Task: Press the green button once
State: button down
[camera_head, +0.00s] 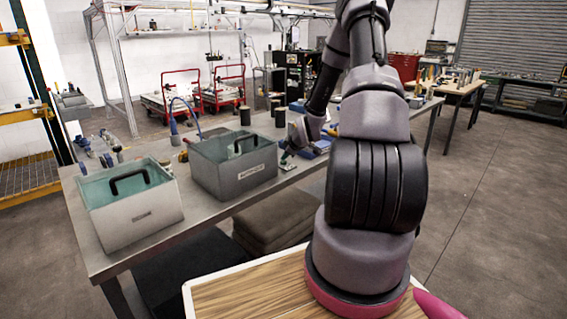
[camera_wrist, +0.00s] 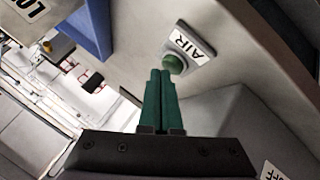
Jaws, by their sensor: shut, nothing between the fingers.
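The green button (camera_wrist: 173,64) is a small round knob on a pale panel, beside a white label reading AIR (camera_wrist: 192,46). My gripper (camera_wrist: 160,74) has two green fingers pressed together with nothing between them. In the wrist view the fingertips lie just below and slightly left of the button; I cannot tell whether they touch it. In the head view my arm reaches over the metal workbench (camera_head: 235,208), with its end beside the grey boxes. The button cannot be made out there.
Two grey boxes with black handles, one nearer (camera_head: 140,222) and one farther (camera_head: 228,180), stand on the bench left of my arm's end. A blue part (camera_wrist: 92,28) is at upper left in the wrist view. Dark cylinders (camera_head: 280,117) stand behind on the bench.

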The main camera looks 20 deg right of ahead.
aim_at(286, 162)
jog(key=shift+f, duration=0.4)
dwell(0.5)
jog(key=shift+r, duration=0.9)
jog(key=shift+r, duration=2.55)
